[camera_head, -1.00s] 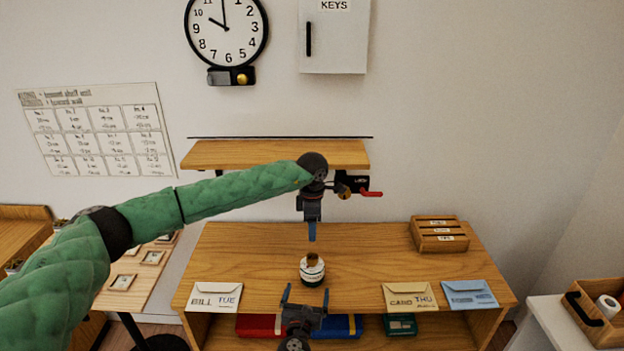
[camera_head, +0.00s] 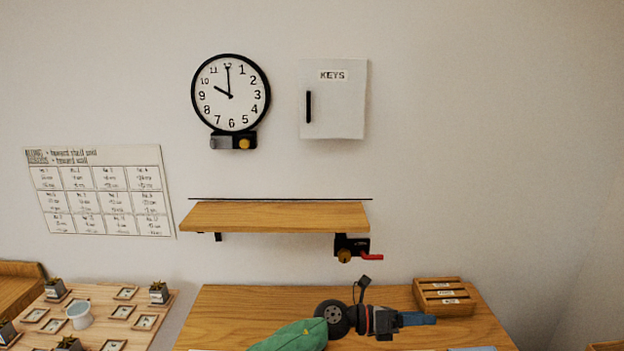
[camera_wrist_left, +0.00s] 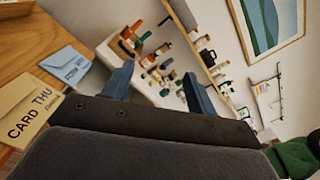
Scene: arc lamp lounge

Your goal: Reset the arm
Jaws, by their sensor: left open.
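My left gripper (camera_head: 425,319) is in the lower middle of the head view, at the end of a green-sleeved arm. It points right, above the wooden desk (camera_head: 240,308), and holds nothing. In the left wrist view its two blue fingers (camera_wrist_left: 157,85) stand apart with nothing between them. My right gripper is not in view.
A wooden letter box (camera_head: 443,297) stands just behind and right of the left gripper. A wall shelf (camera_head: 275,216) with a red-handled fitting (camera_head: 352,250) hangs above. Envelopes (camera_wrist_left: 66,66) lie on the desk. A board with small pots (camera_head: 79,315) is at left.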

